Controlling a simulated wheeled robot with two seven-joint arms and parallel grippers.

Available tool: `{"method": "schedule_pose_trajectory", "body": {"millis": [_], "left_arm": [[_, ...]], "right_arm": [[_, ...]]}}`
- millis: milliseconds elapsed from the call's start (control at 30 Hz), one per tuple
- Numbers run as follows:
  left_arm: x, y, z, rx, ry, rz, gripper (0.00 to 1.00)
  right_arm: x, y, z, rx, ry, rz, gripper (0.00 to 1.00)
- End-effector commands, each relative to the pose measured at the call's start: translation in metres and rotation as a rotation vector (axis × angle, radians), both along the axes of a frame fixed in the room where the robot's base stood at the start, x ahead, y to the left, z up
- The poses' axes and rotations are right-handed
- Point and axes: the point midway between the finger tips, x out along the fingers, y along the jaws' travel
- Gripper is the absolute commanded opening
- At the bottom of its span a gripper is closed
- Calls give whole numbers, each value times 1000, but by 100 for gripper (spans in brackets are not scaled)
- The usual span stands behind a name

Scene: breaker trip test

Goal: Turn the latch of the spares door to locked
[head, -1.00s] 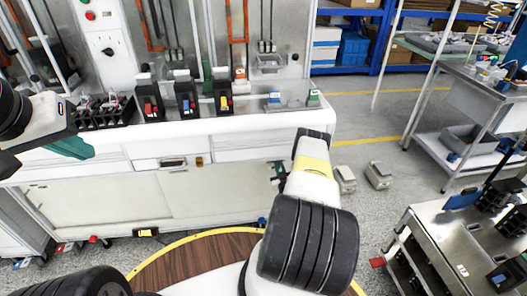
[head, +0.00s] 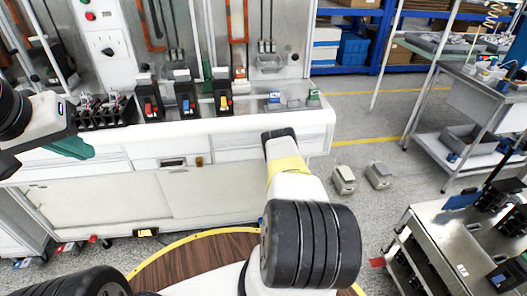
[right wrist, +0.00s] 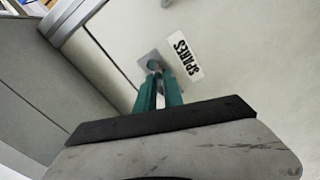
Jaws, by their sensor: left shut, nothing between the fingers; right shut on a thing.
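The spares door (right wrist: 235,75) is a cream panel with a black-on-white SPARES label (right wrist: 182,55), seen tilted in the right wrist view. Beside the label is the latch (right wrist: 153,65), a small metal knob on a square grey plate. My right gripper (right wrist: 157,82) has its teal fingers shut on the latch; the fingers hide part of it, so its exact turn is hard to tell. In the head view my right arm hides this gripper and the latch. My left gripper (head: 82,150), teal-fingered, is shut and empty before the left of the bench.
The white bench (head: 240,140) carries several black breakers (head: 185,100) along its top. A grey trolley (head: 440,245) stands at the right. Two small grey-beige boxes (head: 378,175) lie on the floor right of the bench, with open floor around them.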

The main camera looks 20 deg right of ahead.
Motion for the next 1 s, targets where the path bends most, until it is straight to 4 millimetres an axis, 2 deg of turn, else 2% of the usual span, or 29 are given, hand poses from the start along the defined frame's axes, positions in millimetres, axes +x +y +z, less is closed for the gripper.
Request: {"method": "schedule_pose_trajectory", "body": {"millis": [200,500,1000], "left_arm": [[0,0,0,0,0,0,0],[0,0,0,0,0,0,0],[0,0,0,0,0,0,0]], "right_arm": [[-1,1,-1,-165,42,2,0],[-1,0,-1,-309,76,1,0],[-1,0,-1,-358,90,-1,0]]}}
